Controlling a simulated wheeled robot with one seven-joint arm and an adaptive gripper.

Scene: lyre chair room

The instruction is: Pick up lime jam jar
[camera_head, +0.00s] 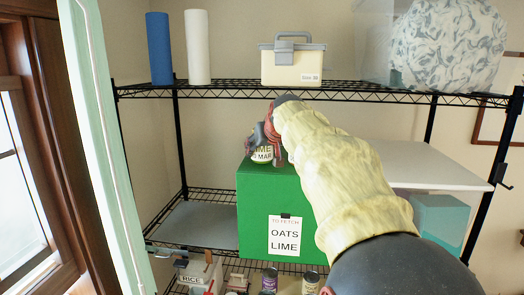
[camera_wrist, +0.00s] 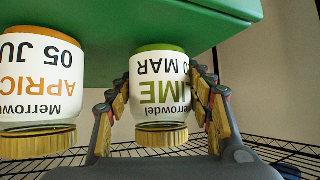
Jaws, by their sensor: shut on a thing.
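The lime jam jar (camera_head: 262,154) has a white label with green lettering and stands on top of a green box (camera_head: 258,200). The wrist view appears upside down and shows the lime jar (camera_wrist: 160,75) with its gold lid (camera_wrist: 161,135). My gripper (camera_head: 268,132) is around the jar, with fingers on both sides of it. In the wrist view my gripper (camera_wrist: 160,88) is shut on the jar. The jar's base appears to be at the box top; I cannot tell whether there is a gap. My gripper partly hides the jar in the head view.
An apricot jar (camera_wrist: 38,85) stands beside the lime jar in the wrist view. The box carries a list (camera_head: 286,237) reading oats and lime. A wire shelf (camera_head: 350,96) above holds a cream case (camera_head: 291,67) and rolls. Tins (camera_head: 270,281) stand below.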

